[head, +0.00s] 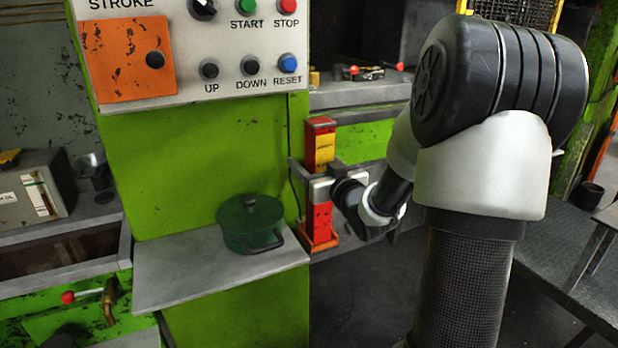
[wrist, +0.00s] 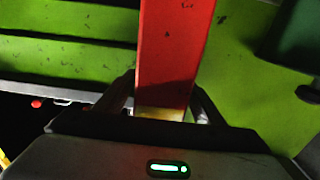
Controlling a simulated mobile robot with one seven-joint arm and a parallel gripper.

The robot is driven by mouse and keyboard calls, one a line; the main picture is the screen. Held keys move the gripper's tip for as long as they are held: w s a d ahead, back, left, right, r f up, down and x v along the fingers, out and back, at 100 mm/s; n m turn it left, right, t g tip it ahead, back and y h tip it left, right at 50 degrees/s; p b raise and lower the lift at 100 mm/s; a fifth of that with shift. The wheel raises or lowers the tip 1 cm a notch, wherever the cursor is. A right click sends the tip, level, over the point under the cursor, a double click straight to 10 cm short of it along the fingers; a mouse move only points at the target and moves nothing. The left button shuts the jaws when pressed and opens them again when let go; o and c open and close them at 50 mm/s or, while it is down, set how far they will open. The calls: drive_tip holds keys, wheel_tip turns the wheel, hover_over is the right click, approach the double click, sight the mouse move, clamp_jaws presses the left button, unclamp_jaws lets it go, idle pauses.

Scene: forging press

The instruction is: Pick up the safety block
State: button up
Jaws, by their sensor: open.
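The safety block (head: 320,138) is a tall red post with a yellow label, standing upright in an orange holder (head: 325,243) beside the green press column. My gripper (head: 325,186) is level with the middle of the block and hides part of it. In the wrist view the red block (wrist: 174,52) lies between the two fingers of my gripper (wrist: 163,98). The fingers are open, one on each side of the block. Whether either finger touches it I cannot tell.
A dark green lidded pot (head: 250,223) stands on a grey shelf (head: 185,270) left of the block. Above is a control panel (head: 190,85) with buttons. A grey ledge (head: 360,92) with small items lies behind my arm.

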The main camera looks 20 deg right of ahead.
drive_tip(key=shift+w, duration=0.25)
drive_tip(key=shift+s, duration=0.15)
drive_tip(key=shift+c, duration=1)
clamp_jaws()
drive_tip(key=shift+r, duration=0.2)
